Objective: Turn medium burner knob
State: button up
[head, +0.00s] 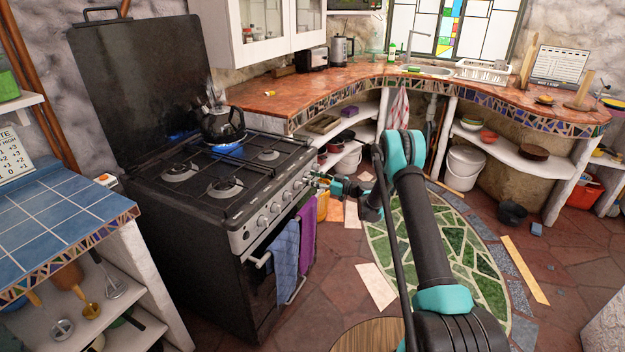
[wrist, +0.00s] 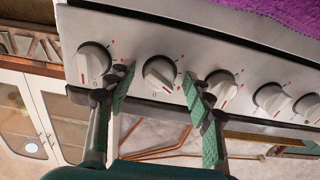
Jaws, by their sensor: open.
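The black stove (head: 190,215) has a silver front panel with a row of several round knobs (head: 275,207). The wrist view shows the knobs close up, each with a white pointer bar and red marks on the panel around it. My gripper (wrist: 160,78) is open, with its green-padded fingers on either side of the second knob from the left (wrist: 160,75). I cannot tell whether the pads touch that knob. The first knob (wrist: 94,62) and the third knob (wrist: 221,86) lie just outside the fingers. In the head view the gripper is small beside the panel's right end.
A black kettle (head: 222,124) stands over a blue flame on a rear burner. Blue (head: 285,249) and purple (head: 307,234) towels hang from the oven handle below the knobs. A tiled counter (head: 60,215) stands left of the stove. The floor to the right is mostly open.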

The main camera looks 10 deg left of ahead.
jog(key=shift+c, duration=0.2)
jog(key=c, duration=1.1)
jog(key=shift+m, duration=0.3)
jog(key=m, duration=0.5)
jog(key=shift+m, duration=0.4)
jog(key=m, duration=0.5)
jog(key=shift+m, duration=0.4)
jog(key=o, duration=1.1)
